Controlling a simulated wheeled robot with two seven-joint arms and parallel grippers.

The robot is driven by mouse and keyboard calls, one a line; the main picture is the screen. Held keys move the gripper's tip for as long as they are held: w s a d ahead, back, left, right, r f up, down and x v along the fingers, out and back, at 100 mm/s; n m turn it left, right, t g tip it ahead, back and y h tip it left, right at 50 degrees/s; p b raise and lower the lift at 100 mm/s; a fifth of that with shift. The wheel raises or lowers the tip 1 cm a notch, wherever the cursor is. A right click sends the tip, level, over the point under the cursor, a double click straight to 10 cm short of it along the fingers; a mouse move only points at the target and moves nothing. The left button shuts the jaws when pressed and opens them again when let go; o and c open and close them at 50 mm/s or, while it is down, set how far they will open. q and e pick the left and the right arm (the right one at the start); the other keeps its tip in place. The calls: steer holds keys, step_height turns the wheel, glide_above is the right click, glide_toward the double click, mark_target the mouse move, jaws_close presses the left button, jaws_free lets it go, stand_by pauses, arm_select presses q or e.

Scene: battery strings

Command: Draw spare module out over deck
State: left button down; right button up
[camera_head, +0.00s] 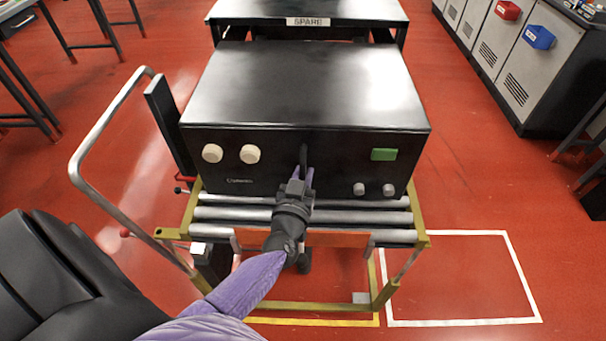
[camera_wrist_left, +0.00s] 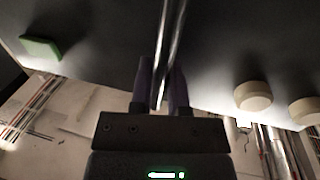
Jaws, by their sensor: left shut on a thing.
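The spare module (camera_head: 305,90) is a large black box with two cream knobs, a green panel and two small grey knobs on its front. It sits partly over the roller deck (camera_head: 245,214) of a cart; its rear reaches back toward a black stand labelled SPARE (camera_head: 308,21). My left gripper (camera_head: 304,174) is shut on the module's front handle (camera_head: 304,155), near the middle of the front face. In the left wrist view the fingers (camera_wrist_left: 162,85) close around the shiny handle bar (camera_wrist_left: 170,40). The right gripper is not seen.
The cart has a bent grey push handle (camera_head: 100,135) at the left and an orange front bar (camera_head: 325,239). A white floor outline (camera_head: 460,322) lies to the right on the open red floor. Grey cabinets (camera_head: 505,60) with red and blue bins stand at the right.

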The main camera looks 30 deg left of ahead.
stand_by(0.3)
arm_select(q)
steer(key=shift+p+v, duration=0.6)
steer(key=shift+v, duration=0.5)
steer(key=c, duration=1)
jaws_free()
steer(key=shift+d, duration=0.15)
steer(key=shift+c, duration=0.2)
steer(key=o, duration=0.4)
steer(key=shift+w, duration=0.3)
steer(key=shift+s, duration=0.1)
